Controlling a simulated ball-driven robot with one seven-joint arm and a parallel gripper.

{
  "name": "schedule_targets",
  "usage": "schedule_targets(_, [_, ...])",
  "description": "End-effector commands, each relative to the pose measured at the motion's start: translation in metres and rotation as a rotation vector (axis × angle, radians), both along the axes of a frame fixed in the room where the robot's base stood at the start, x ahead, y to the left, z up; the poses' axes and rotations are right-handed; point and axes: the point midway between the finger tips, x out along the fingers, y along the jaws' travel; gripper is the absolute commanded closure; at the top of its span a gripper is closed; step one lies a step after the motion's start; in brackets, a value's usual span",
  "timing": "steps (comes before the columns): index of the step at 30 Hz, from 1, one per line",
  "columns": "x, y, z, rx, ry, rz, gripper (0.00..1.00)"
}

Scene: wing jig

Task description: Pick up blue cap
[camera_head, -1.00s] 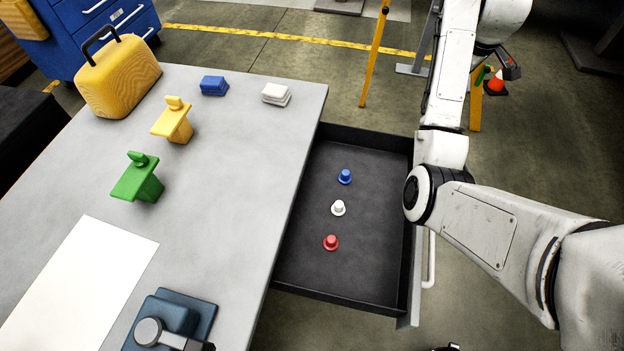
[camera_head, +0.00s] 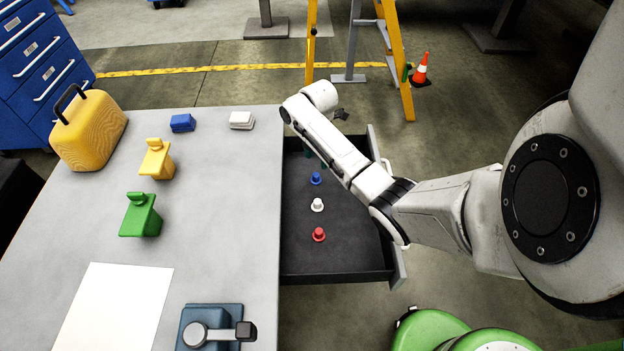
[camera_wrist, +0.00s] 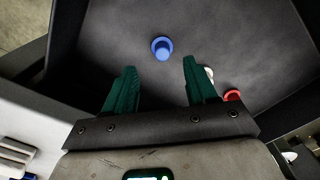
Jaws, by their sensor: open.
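The blue cap (camera_head: 316,179) stands in the open dark drawer (camera_head: 345,255), behind the white cap (camera_head: 317,205) and the red cap (camera_head: 319,235). In the wrist view the blue cap (camera_wrist: 162,48) lies ahead of my gripper (camera_wrist: 158,80), roughly centred between its two green fingers and beyond their tips. The fingers are apart and nothing is between them. The white cap (camera_wrist: 209,74) is partly hidden behind the right finger, and the red cap (camera_wrist: 232,95) is farther right. In the head view my arm mostly hides the gripper at the drawer's far end.
The grey table (camera_head: 230,220) borders the drawer on the left. It bears a yellow case (camera_head: 90,135), yellow (camera_head: 157,160) and green (camera_head: 140,217) pieces, blue (camera_head: 183,122) and white (camera_head: 241,120) blocks, and a stamp-like tool (camera_head: 210,328). A yellow ladder (camera_head: 398,70) stands beyond.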

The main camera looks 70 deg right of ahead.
Motion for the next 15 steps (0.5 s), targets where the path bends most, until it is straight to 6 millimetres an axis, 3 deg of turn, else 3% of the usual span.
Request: schedule_targets(15, [0.0, 0.01, -0.054, -0.001, 0.003, -0.002, 0.43])
